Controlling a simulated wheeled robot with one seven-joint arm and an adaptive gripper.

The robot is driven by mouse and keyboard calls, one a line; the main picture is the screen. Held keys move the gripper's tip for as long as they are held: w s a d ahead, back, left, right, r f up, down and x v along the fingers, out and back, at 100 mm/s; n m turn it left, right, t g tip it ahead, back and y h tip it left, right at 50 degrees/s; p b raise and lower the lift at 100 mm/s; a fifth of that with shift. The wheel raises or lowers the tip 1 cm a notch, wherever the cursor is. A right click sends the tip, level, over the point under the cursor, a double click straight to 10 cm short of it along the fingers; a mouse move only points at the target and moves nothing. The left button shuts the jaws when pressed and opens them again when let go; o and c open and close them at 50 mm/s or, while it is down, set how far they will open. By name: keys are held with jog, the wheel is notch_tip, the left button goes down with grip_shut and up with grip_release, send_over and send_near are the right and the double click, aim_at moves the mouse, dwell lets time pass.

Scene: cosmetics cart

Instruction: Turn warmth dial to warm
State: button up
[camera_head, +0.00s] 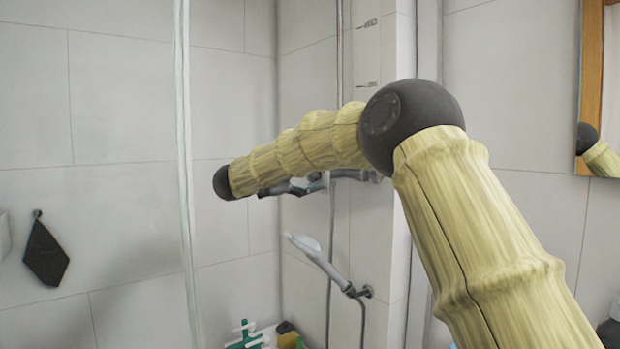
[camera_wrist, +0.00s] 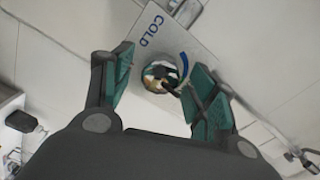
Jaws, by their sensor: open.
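In the wrist view, a round shiny dial (camera_wrist: 158,78) sits on a pale wall panel (camera_wrist: 170,35) marked "COLD". A curved blue mark (camera_wrist: 183,66) runs beside the dial. My gripper (camera_wrist: 160,60) is open, with one teal-padded finger on each side of the dial in the picture. I cannot tell whether either finger touches it. No "warm" label is visible. In the head view, my arm covers much of the wall in the middle, and the dial cannot be made out there.
In the head view, a hand shower (camera_head: 318,258) hangs on the wall below my arm. A dark cloth (camera_head: 46,252) hangs at the left. A mirror (camera_head: 600,130) is at the right edge. Bottles and other items (camera_head: 288,335) stand low in the middle.

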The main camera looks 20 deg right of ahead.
jog(key=v, duration=1.1)
jog(key=shift+a, duration=0.3)
jog(key=shift+s, duration=0.1)
